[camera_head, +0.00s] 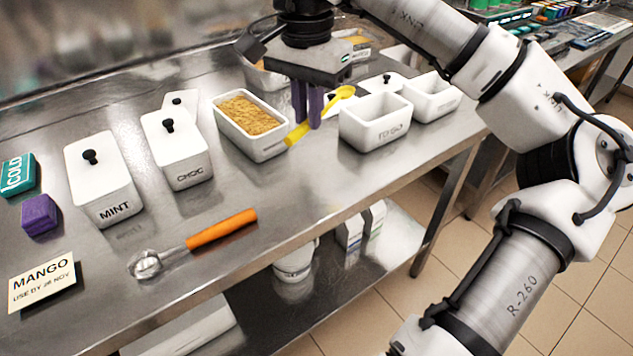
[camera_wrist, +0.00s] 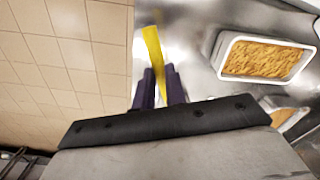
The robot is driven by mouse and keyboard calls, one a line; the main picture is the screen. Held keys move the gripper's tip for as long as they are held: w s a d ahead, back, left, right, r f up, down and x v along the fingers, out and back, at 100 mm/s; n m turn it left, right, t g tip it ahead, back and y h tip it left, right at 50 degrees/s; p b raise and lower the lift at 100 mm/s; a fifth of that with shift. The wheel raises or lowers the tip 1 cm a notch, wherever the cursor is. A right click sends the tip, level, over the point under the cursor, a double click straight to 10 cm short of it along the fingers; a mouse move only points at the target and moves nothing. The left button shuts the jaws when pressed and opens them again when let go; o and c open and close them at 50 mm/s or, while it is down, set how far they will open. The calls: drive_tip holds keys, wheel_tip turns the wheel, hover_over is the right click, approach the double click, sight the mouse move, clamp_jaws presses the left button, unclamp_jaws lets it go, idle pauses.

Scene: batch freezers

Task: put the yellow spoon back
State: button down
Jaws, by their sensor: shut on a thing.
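The yellow spoon (camera_head: 297,134) is held between the purple fingers of my gripper (camera_head: 307,118), which is shut on it. The spoon tilts in the head view, with its bowl up at the right and its handle end down at the left. It also shows in the wrist view (camera_wrist: 154,55), between the fingertips (camera_wrist: 160,85). The gripper is between a white tub of orange-tan crumbly food (camera_head: 251,116) and an empty white tub (camera_head: 375,125). The food tub also shows in the wrist view (camera_wrist: 266,60). I cannot tell whether the spoon touches either tub.
Lidded white tubs marked MINT (camera_head: 103,182) and CHOC (camera_head: 177,150) stand to the left. An orange-handled scoop (camera_head: 222,228) lies near the steel table's front. A purple block (camera_head: 39,214), a COLD box (camera_head: 17,176) and a MANGO card (camera_head: 41,283) are at the left.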

sight(310, 196)
wheel_tip(310, 196, down, 15)
drive_tip(key=shift+r, duration=0.15)
idle(0.4)
drive_tip(key=shift+f, duration=0.25)
drive_tip(key=c, duration=1.5)
unclamp_jaws()
drive_tip(key=shift+r, duration=0.1)
drive_tip(key=shift+o, duration=0.2)
wheel_tip(310, 196, up, 12)
drive_tip(key=shift+r, duration=0.15)
